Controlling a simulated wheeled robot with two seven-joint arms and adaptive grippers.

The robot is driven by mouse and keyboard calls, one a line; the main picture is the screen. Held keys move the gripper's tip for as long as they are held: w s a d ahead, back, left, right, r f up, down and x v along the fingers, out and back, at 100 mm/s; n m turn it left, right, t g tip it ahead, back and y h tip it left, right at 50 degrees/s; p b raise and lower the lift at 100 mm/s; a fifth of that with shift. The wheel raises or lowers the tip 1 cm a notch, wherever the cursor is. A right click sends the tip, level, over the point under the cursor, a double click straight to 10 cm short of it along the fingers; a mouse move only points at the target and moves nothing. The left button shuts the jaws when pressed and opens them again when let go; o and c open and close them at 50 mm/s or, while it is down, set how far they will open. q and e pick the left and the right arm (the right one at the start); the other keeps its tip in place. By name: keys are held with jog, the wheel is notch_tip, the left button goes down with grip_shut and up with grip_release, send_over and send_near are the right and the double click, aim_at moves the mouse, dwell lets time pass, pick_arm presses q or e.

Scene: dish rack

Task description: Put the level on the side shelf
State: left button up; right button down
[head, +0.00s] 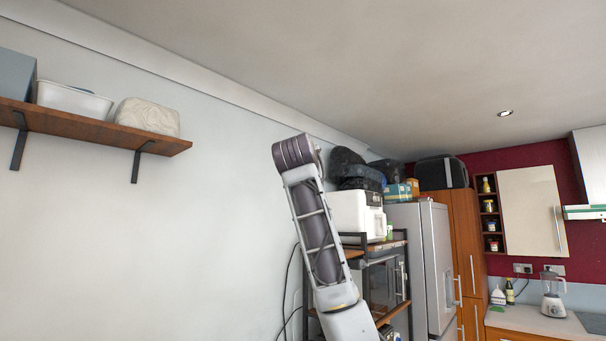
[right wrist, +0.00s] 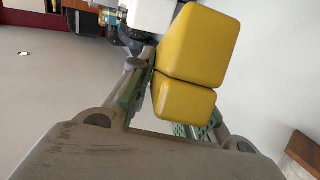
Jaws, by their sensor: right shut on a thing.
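The level, a yellow block with rounded edges (right wrist: 198,45), fills the upper middle of the right wrist view. The head view shows an arm of mine raised in the middle, but no gripper or level. A wooden wall shelf (head: 90,128) is at the upper left of the head view, and a wooden board (right wrist: 303,150) shows at the right edge of the right wrist view. I cannot tell which shelf the task means. My left gripper is in neither view.
A grey box (head: 16,74), a white tub (head: 72,100) and a beige bundle (head: 147,117) occupy the wall shelf. A rack (head: 400,242) with a white appliance (head: 355,213) stands beside the fridge (head: 420,250). The wall below the wall shelf is bare.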

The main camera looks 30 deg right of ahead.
jog(key=d+f+m+g+h, duration=0.6)
jog(key=d+f+g+h, duration=0.1)
jog(key=d+f, duration=0.4)
jog(key=shift+d+f, duration=0.2)
jog(key=shift+f, duration=0.05)
jog(key=shift+w+h, duration=0.1)
jog(key=shift+h, duration=0.2)
